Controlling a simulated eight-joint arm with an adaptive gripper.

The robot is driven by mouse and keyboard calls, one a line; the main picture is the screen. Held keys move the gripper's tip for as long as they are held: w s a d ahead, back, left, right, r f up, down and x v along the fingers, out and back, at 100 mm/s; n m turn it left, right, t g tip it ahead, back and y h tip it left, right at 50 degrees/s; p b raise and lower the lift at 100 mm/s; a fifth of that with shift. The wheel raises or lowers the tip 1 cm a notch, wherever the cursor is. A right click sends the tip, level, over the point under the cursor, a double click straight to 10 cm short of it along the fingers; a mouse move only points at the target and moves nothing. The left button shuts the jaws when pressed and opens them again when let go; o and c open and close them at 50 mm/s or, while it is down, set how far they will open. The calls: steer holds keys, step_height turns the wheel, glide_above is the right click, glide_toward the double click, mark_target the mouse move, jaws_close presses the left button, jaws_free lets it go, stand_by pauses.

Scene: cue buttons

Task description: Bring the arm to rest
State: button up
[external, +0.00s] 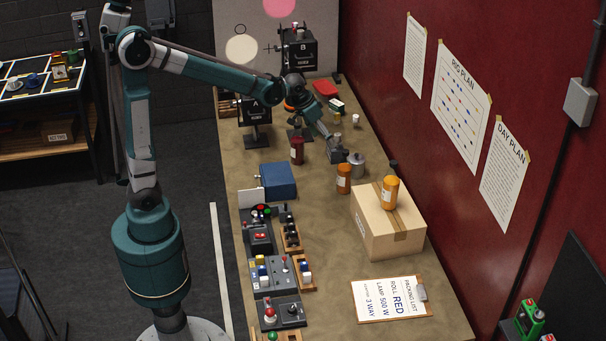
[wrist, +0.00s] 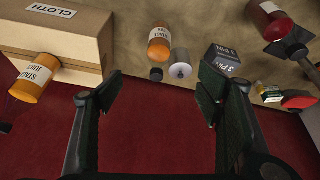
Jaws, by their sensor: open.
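My gripper (external: 343,155) is at the end of my outstretched arm, above the table (external: 330,255) near its right side. In the wrist view my gripper (wrist: 165,95) is open, with two dark fingers wide apart and nothing between them. Beyond the fingertips are an orange jar (wrist: 160,45), a grey metal cylinder (wrist: 180,64) and a small black cap-like thing (wrist: 156,74). In the external view the grey cylinder (external: 357,166) and the orange jar (external: 344,180) stand just below and beside my gripper. I cannot tell the exact gap between them.
A cardboard box (external: 388,225) bears another orange jar (external: 390,190). Button panels (external: 272,275) line the table's left edge, with a blue box (external: 278,180) behind them. A clipboard (external: 390,298) lies in front. A red wall (external: 450,130) bounds the right side.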

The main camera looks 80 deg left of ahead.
steer(key=s+d+r+m+t+b, duration=0.1)
steer(key=s+d, duration=0.5)
steer(key=s, duration=0.3)
steer(key=s+d+r+m+b, duration=0.1)
steer(key=s+d+r+b, duration=0.1)
steer(key=s+d, duration=0.55)
steer(key=s+d+f+b, duration=0.1)
steer(key=s+d+f, duration=0.1)
steer(key=s, duration=0.6)
steer(key=s+d+f+m+t+h+b, duration=0.1)
steer(key=s+f, duration=0.3)
steer(key=s, duration=0.4)
steer(key=shift+d, duration=0.8)
